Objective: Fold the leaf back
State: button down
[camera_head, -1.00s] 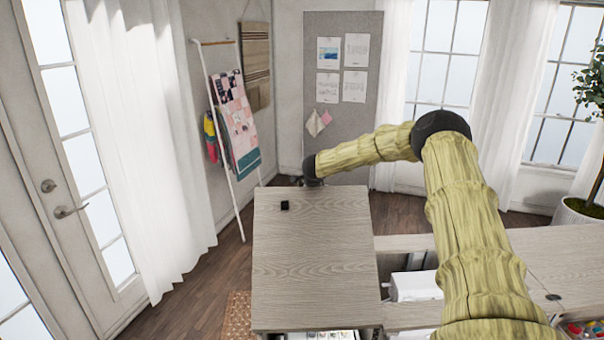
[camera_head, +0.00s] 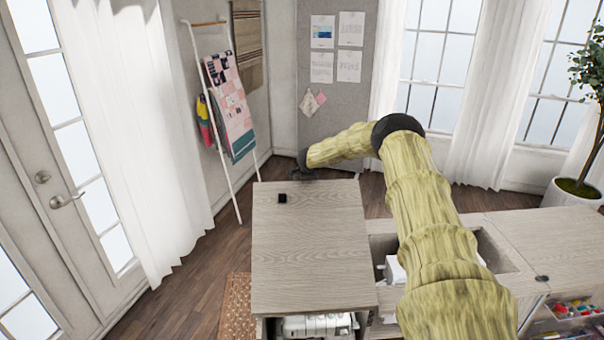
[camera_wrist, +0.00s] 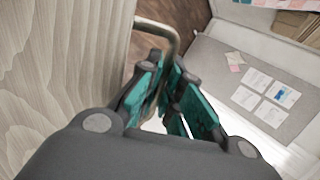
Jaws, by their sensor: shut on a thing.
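The leaf (camera_head: 308,250) is a pale wood-grain panel left of my arm in the head view, lying about level. Its wood face also fills the left of the wrist view (camera_wrist: 55,70). A bent metal handle (camera_wrist: 160,30) stands out from the leaf's edge in the wrist view. My gripper (camera_wrist: 165,88) has its teal-padded fingers closed around the handle's lower part. In the head view my gripper (camera_head: 310,174) is at the leaf's far edge, small and partly hidden. A small black piece (camera_head: 282,198) sits on the leaf near its far left.
Right of the leaf is the cabinet top (camera_head: 560,245) with an open well (camera_head: 500,250) holding a white object, partly hidden by my arm. A ladder rack (camera_head: 222,120) with quilts stands behind left. A potted plant (camera_head: 575,190) stands at far right.

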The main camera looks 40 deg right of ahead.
dwell(0.4)
jog(key=c, duration=1.6)
grip_release()
jog(key=shift+r, duration=0.2)
jog(key=shift+a, duration=0.15)
jog(key=v, duration=1.2)
